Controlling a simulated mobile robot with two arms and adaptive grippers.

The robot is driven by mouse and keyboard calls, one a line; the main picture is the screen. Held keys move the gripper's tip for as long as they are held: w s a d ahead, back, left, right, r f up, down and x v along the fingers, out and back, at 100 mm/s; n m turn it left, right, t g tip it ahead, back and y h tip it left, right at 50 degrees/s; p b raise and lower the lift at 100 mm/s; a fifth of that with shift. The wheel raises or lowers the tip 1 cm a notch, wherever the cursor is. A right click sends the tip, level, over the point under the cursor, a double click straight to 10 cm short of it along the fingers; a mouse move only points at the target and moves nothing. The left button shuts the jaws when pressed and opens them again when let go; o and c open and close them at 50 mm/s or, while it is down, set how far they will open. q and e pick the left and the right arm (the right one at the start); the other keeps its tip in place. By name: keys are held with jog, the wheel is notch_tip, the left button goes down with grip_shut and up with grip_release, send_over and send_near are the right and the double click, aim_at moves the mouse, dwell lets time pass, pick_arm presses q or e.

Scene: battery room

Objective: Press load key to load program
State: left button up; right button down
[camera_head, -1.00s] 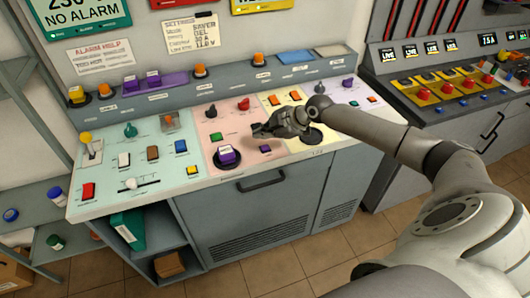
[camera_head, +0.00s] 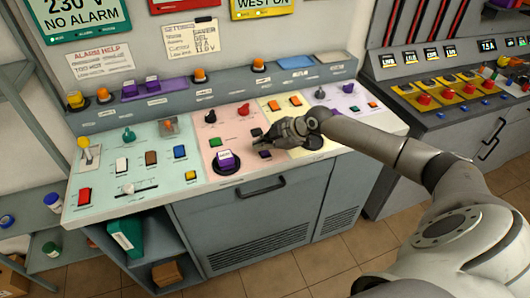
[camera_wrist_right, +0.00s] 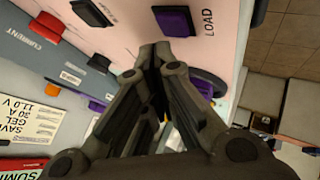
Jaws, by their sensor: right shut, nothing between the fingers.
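The load key is a small purple square key (camera_head: 265,154) on the pink section of the console. It also shows in the wrist view (camera_wrist_right: 176,20), beside the printed word LOAD. My right gripper (camera_head: 264,143) is shut and empty, over the pink section with its fingertips just behind the load key in the head view. In the wrist view its closed fingertips (camera_wrist_right: 155,50) appear just below the key, with a small gap in the picture. I cannot tell their height over the panel. My left gripper is not in view.
A larger purple button on a black round base (camera_head: 226,161) lies left of the key. A dark key (camera_head: 257,133) and a red knob (camera_head: 243,109) lie behind. The front cabinet handle (camera_head: 262,187) is below the console edge. A second console (camera_head: 455,125) stands at right.

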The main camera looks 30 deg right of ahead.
aim_at(263, 154)
jog(key=shift+f, duration=0.1)
dwell(0.6)
jog(key=shift+f+b, duration=0.35)
jog(key=shift+b, duration=0.05)
jog(key=shift+f+b, duration=0.45)
jog(key=shift+f, duration=0.05)
dwell(0.5)
jog(key=shift+r, duration=0.1)
dwell(0.3)
jog(key=shift+r+p, duration=0.6)
jog(key=shift+r, duration=0.2)
notch_tip(263, 154, up, 5)
jog(key=p, duration=0.3)
jog(key=shift+p, duration=0.3)
dwell(0.4)
